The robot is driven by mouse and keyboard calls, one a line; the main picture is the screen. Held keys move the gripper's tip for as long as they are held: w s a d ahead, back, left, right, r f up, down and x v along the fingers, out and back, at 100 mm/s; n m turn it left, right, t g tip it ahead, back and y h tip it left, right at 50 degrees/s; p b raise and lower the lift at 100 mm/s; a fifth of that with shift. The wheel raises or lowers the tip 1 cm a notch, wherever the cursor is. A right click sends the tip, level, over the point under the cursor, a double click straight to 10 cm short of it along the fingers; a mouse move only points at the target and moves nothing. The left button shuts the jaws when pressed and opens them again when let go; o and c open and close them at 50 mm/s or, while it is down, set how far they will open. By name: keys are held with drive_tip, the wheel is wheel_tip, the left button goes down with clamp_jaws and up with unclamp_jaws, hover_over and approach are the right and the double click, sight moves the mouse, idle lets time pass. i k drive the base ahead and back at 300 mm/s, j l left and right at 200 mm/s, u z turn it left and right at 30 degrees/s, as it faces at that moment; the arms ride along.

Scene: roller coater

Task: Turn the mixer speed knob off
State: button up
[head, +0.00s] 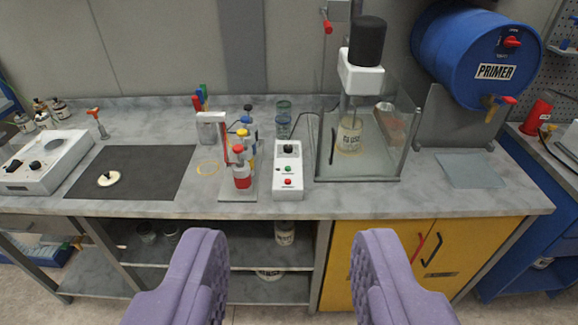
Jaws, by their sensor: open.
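A white control box (288,183) stands on the grey bench near its front edge. It has a black knob (288,150) at the far end, then a green and a red button. A cable runs from the box toward the mixer (361,72), which has a black motor top and white body. The mixer hangs over a jar (349,134) behind clear panels. My gripper (288,255) is open and empty, its purple fingers spread wide. It shows below the bench edge, nearer the camera than the box, and touches nothing. The knob's pointer is too small to read.
A stand with red, yellow and blue-capped bottles (242,173) is just left of the box. A clear screen (396,140) is to its right. A blue primer drum (474,52) is at the back right. The front bench edge (290,209) lies beyond my fingers.

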sight(288, 148)
drive_tip(key=i+l+u, duration=0.1)
drive_tip(key=i, duration=0.35)
drive_tip(key=i+l, duration=0.15)
drive_tip(key=i, duration=0.35)
drive_tip(key=i+l+u, duration=0.15)
drive_tip(key=i, duration=0.3)
drive_tip(key=i+l, duration=0.2)
drive_tip(key=i, duration=0.25)
drive_tip(key=i+l+u, duration=0.15)
drive_tip(key=i, duration=0.3)
drive_tip(key=l, duration=0.1)
